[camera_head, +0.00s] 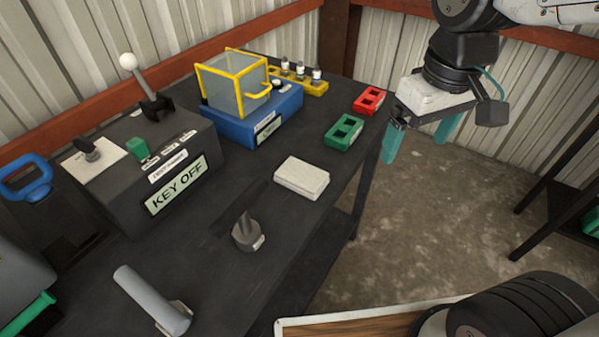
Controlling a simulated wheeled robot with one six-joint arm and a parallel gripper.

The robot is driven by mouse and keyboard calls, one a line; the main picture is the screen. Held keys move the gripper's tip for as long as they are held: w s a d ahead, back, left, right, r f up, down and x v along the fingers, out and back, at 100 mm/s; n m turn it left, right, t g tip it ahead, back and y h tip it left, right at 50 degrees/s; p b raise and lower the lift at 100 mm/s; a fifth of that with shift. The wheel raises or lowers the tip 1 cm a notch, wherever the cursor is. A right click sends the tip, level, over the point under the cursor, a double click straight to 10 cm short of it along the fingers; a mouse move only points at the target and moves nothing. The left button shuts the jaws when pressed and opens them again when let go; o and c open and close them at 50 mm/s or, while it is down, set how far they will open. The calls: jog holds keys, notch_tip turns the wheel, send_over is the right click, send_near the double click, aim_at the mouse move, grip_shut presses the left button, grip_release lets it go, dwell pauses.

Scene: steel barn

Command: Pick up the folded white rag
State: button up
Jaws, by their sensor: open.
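The folded white rag (301,178) lies flat on the dark workbench (205,262), near its right edge and about midway along it. My gripper (419,143) hangs at the upper right, past the bench's right edge, with its teal fingers pointing down. The fingers are apart and nothing shows between them. The gripper is to the right of the rag and clear of it.
Green (343,132) and red (369,100) two-hole blocks lie behind the rag. A blue box with a yellow-framed clear cover (233,82) and a KEY OFF box (150,165) stand left. A grey knob-like part (247,232) and grey cylinder (152,298) are in front.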

jog(key=w+a+f+n, duration=0.3)
jog(key=w+a, duration=0.3)
jog(key=a, duration=0.1)
jog(key=n, duration=0.4)
send_over(301, 172)
jog(key=d, duration=0.1)
jog(key=shift+g, duration=0.4)
jog(key=f, duration=0.4)
jog(key=s+f, duration=0.1)
jog(key=f, duration=0.1)
jog(key=shift+f, duration=0.15)
jog(key=f, duration=0.5)
jog(key=a+f, duration=0.1)
jog(key=f, duration=0.2)
jog(key=shift+w+f, duration=0.25)
jog(key=shift+w, duration=0.15)
jog(key=c, duration=1.1)
